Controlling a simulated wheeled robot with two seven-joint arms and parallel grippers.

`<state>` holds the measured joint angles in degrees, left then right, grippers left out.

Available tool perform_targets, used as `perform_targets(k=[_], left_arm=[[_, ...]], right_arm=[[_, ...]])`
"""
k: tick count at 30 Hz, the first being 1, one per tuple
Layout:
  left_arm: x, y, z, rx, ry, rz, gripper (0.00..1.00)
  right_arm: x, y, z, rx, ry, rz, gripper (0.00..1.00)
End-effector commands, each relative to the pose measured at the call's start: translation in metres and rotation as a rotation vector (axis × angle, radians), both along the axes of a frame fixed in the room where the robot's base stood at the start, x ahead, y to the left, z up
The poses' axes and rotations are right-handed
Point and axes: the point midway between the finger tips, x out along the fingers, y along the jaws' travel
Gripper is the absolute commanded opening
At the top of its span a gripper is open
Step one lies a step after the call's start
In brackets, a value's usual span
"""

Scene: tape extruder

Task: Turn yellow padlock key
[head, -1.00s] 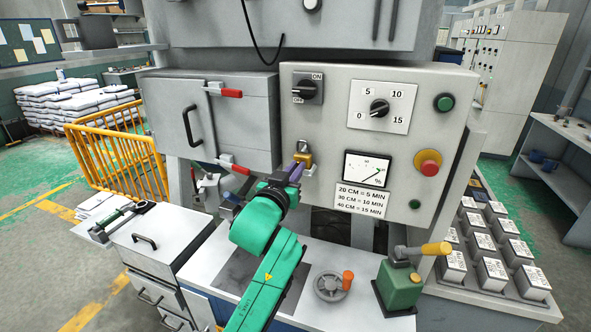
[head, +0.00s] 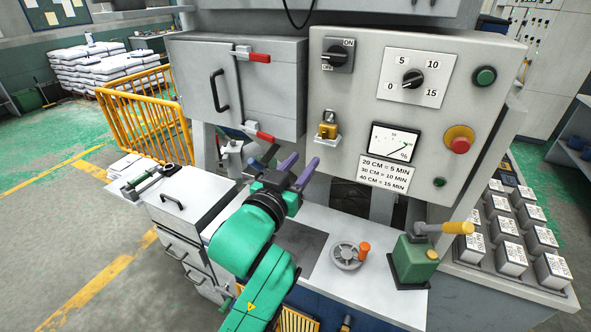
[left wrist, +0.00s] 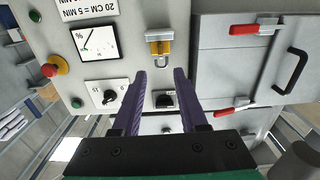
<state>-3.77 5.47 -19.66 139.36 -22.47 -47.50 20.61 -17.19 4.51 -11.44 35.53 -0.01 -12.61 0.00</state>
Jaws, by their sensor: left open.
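The yellow padlock (head: 328,131) hangs on a metal hasp on the left part of the grey control panel, below the ON/OFF switch. A small yellow piece juts from its lower left; I cannot tell clearly how the key is turned. In the left wrist view the padlock (left wrist: 160,46) appears upside down, ahead of the fingertips. My left gripper (head: 301,166) has purple fingers, is open and empty, and stands apart from the padlock, below and left of it. Its spread fingers also show in the left wrist view (left wrist: 160,74). My right gripper is not in view.
The panel carries a rotary switch (head: 338,56), a dial (head: 413,80), a gauge (head: 394,143) and a red button (head: 459,139). A cabinet door with red-handled clamps (head: 256,56) is left. A handwheel (head: 348,254) and green lever box (head: 414,258) stand on the bench.

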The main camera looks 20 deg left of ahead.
Motion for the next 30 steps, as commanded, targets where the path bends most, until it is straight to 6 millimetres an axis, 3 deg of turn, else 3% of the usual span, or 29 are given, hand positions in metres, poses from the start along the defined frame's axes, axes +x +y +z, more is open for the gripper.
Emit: perform_targets(k=[3,6,23,26,29,30], left_arm=[[-0.018,0.002,0.005,0.0,0.007,0.003,0.42],[-0.027,0.002,0.003,0.0,0.005,0.002,0.42],[-0.032,0.003,-0.002,0.001,0.006,0.002,0.42],[-0.033,0.01,-0.027,0.013,0.097,0.02,0.42],[-0.043,0.027,-0.086,0.046,0.318,0.05,0.42],[-0.053,0.035,-0.114,0.063,0.426,0.057,0.42]], right_arm=[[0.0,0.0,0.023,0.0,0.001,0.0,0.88],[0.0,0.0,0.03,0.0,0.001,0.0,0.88],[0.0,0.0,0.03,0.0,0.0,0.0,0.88],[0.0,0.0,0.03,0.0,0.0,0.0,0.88],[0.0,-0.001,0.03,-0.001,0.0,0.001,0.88],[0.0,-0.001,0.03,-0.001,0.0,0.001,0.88]])
